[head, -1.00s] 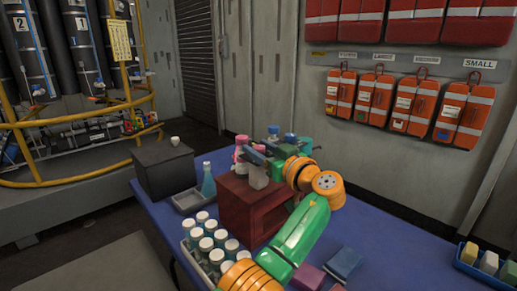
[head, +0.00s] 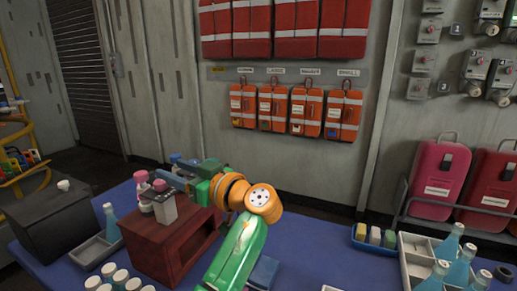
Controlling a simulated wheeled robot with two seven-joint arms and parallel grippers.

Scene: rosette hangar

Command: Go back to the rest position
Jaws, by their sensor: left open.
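My left gripper (head: 172,190) is open, above the top of a dark red box-like stand (head: 157,246) on the blue table. Its green and orange arm reaches up from the bottom of the head view. Pink-capped bottles (head: 141,192) stand on the stand beside the fingers, partly hidden by them. I cannot tell whether the fingers touch any bottle. Blue-capped items (head: 176,158) show behind the gripper. My right gripper is not in view.
The blue table (head: 318,262) has clear room right of the arm. A dark box (head: 45,222), a grey tray (head: 92,251) and white-capped bottles (head: 121,277) lie left. A blue bin (head: 374,247) and a white crate with bottles (head: 412,262) stand right. Orange pouches (head: 307,112) hang on the wall.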

